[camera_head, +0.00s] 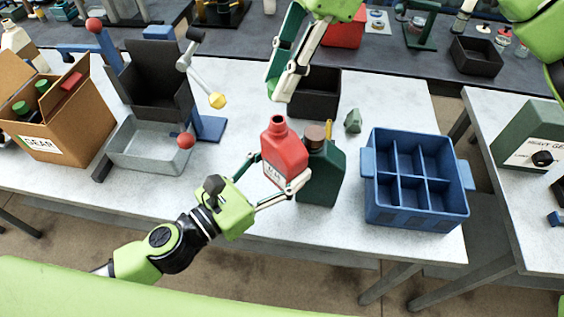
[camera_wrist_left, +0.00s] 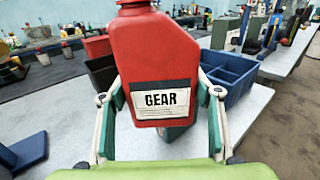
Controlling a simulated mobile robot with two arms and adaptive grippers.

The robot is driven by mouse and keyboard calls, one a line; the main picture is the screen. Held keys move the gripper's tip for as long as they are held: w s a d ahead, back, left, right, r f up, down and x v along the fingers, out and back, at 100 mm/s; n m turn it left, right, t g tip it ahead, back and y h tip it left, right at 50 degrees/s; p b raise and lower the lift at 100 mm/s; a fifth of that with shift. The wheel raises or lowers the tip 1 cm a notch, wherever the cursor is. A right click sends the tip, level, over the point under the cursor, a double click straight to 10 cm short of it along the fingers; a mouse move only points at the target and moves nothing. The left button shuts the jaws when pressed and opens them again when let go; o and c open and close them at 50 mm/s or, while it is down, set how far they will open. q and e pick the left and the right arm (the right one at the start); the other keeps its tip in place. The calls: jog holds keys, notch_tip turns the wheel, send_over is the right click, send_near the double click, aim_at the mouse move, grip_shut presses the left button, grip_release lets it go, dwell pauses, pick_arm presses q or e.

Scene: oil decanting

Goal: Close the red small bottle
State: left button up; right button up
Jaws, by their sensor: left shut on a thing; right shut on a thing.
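The small red bottle (camera_head: 284,152) is held upright and slightly tilted in my left gripper (camera_head: 279,170). Its neck points up and looks open in the head view. In the left wrist view the red bottle (camera_wrist_left: 155,60) fills the middle between the fingers, with a "GEAR" label facing the camera. My right gripper (camera_head: 284,90) hangs from the top just above the bottle's neck, apart from it. Its fingers are closed together on something small that I cannot make out. No loose cap for the red bottle shows.
A blue divided crate (camera_head: 416,215) is to the right. A black bin (camera_head: 316,88) lies behind. A grey tray (camera_head: 150,155) and a cardboard box (camera_head: 75,130) are left.

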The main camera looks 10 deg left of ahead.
aim_at(276, 120)
pick_arm(q)
jog(key=shift+r, duration=0.1)
dwell(0.3)
pick_arm(e)
jog(key=shift+f, duration=1.95)
jog(key=shift+r, duration=0.1)
jog(key=shift+f, duration=0.9)
jog(key=shift+f, duration=0.55)
